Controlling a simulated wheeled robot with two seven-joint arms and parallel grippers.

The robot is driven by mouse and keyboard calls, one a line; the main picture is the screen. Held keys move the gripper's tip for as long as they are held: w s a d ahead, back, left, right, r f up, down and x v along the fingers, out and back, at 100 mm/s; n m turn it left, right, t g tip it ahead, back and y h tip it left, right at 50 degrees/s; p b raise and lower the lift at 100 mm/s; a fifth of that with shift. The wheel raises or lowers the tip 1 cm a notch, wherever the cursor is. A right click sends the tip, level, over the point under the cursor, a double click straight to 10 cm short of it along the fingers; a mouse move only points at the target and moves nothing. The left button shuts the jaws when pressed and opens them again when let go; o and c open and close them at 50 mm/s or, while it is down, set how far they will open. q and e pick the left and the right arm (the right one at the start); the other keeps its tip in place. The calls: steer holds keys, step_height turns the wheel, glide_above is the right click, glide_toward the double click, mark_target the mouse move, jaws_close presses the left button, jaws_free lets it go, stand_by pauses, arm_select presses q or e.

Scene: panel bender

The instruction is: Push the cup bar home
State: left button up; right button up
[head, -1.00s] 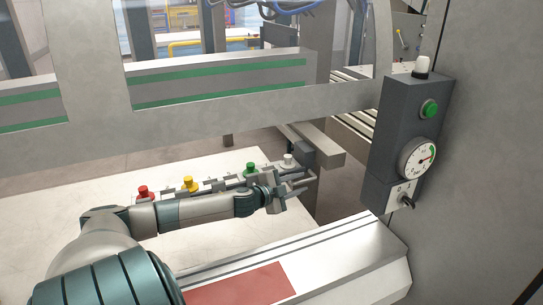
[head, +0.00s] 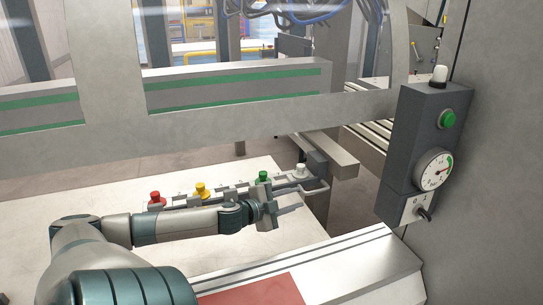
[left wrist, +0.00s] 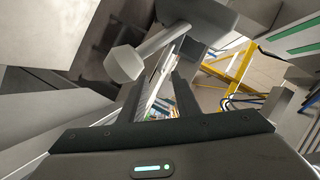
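The cup bar (head: 225,189) lies along the far side of the pale table in the head view. It carries red (head: 155,198), yellow (head: 200,189), green (head: 263,177) and white (head: 300,170) cups or knobs, and its right end is beside a dark grey block (head: 317,162). My left gripper (head: 290,203) is on the near side of the bar, below the green and white ones. Its fingers are apart and hold nothing in the left wrist view (left wrist: 164,95). A pale knob on a stem (left wrist: 125,62) shows ahead of the left finger there. My right gripper is out of view.
A grey control box (head: 428,150) with a green button and a dial gauge hangs at right. A grey machine beam (head: 250,128) crosses above the bar. A metal ledge with a red panel (head: 255,292) runs along the near edge.

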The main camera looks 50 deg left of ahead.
arm_select(q)
steer(key=v, duration=0.8)
steer(key=shift+s, duration=0.4)
